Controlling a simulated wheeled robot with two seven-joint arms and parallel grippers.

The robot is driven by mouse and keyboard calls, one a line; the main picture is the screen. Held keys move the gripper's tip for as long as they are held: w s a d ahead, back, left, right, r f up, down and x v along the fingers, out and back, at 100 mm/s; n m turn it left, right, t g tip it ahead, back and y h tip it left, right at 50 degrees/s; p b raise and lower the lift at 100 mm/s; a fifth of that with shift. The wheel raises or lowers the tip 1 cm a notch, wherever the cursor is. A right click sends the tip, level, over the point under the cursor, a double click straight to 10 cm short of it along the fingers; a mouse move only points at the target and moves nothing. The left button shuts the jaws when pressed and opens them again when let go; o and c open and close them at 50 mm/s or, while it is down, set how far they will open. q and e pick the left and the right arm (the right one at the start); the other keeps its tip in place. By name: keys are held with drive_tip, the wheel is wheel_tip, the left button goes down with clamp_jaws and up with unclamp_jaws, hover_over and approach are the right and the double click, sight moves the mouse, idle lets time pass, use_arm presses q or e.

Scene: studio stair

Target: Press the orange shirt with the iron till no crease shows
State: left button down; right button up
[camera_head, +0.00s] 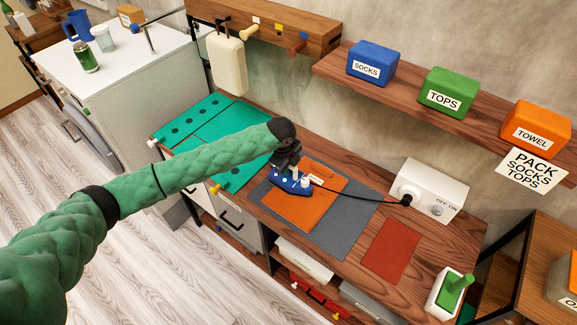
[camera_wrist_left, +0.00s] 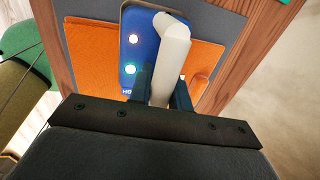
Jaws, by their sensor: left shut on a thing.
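The orange shirt (camera_head: 316,208) lies flat on a grey mat (camera_head: 345,238) on the wooden counter. It also shows in the left wrist view (camera_wrist_left: 95,58), on both sides of the iron. The blue iron (camera_head: 283,182) is over the shirt's left part; I cannot tell whether its sole touches the cloth. My left gripper (camera_head: 290,165) is shut on the iron's white handle (camera_wrist_left: 172,55). Two lights glow on the iron's top, one whitish and one green. The cloth under the iron and arm is hidden. My right gripper is not in view.
A black cord (camera_head: 360,198) runs from the iron to a white switch box (camera_head: 428,190) marked OFF and ON. A red-brown pad (camera_head: 391,249) lies right of the mat. Teal folding boards (camera_head: 208,125) lie left. A shelf with labelled boxes hangs behind.

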use_arm(q)
drive_tip(key=shift+f, duration=0.3)
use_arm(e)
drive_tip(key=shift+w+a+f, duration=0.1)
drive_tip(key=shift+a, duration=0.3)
use_arm(q)
drive_tip(key=shift+d+r, duration=0.1)
drive_tip(key=shift+s+d+p, duration=0.3)
drive_tip(key=shift+s+d, duration=0.15)
drive_tip(key=shift+d, duration=0.15)
drive_tip(key=shift+s+d, duration=0.35)
drive_tip(key=shift+d, duration=0.05)
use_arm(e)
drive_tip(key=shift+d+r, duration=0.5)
